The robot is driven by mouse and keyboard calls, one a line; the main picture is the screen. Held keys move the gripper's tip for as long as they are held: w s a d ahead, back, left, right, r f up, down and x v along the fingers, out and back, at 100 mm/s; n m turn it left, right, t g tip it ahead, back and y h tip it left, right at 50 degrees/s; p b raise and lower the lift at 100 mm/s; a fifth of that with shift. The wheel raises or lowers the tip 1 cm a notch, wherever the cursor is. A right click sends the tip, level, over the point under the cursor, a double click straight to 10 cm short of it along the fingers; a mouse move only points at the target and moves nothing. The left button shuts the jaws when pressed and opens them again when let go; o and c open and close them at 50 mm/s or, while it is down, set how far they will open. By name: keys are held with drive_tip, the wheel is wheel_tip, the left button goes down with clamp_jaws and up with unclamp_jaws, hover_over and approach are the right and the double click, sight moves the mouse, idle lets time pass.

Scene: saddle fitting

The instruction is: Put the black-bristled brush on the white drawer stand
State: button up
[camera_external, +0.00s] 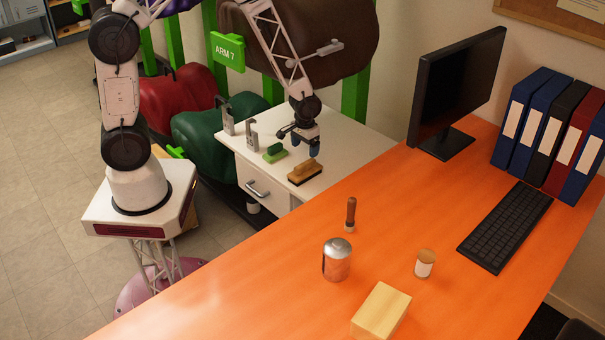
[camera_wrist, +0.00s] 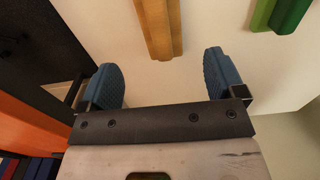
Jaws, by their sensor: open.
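The black-bristled brush (camera_external: 304,173) has a brown wooden back and dark bristles underneath. It lies on the white drawer stand (camera_external: 333,160), near its front edge by the orange desk. In the wrist view the brush's wooden back (camera_wrist: 160,28) shows beyond the fingers, cut off by the top edge. My gripper (camera_external: 299,146) is open and empty above the stand, behind the brush in the external view and apart from it. Its blue fingertips (camera_wrist: 165,82) are spread wide, with only the pale stand top (camera_wrist: 185,75) seen between them.
A green block-like item (camera_external: 274,153) lies left of the brush on the stand; two grey metal pieces (camera_external: 252,135) stand at its left edge.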

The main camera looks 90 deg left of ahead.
drive_tip(key=shift+r, duration=1)
drive_tip(key=shift+d, duration=0.1)
drive_tip(key=shift+s+d+f+m+t, duration=0.25)
drive_tip(key=shift+d+f+t, duration=0.1)
drive_tip(key=shift+d, duration=0.3)
drive_tip(key=shift+s+d+f+m+t, duration=0.2)
drive_tip(key=shift+d+t, duration=0.15)
drive_tip(key=shift+d, duration=0.25)
drive_tip(key=s+d+r+m+t, duration=0.1)
drive_tip(key=s+d+r+m, duration=0.1)
drive_tip(key=d+r, duration=0.45)
drive_tip(key=s+d+r+m, duration=0.1)
drive_tip(key=s+d+r, duration=0.2)
drive_tip(key=r, duration=0.6)
drive_tip(key=s+d+r+m+t, duration=0.1)
drive_tip(key=s+d+r+m, duration=0.1)
drive_tip(key=d+r, duration=0.35)
drive_tip(key=s+d+r+m, duration=0.1)
drive_tip(key=s+d+r, duration=0.2)
drive_tip(key=s+r, duration=0.5)
drive_tip(key=s+d+r+m, duration=0.2)
drive_tip(key=s+d+r, duration=0.1)
drive_tip(key=s+r, duration=0.6)
drive_tip(key=shift+s+d+r+g, duration=0.2)
drive_tip(key=shift+r+g, duration=0.1)
drive_tip(key=shift+g, duration=0.1)
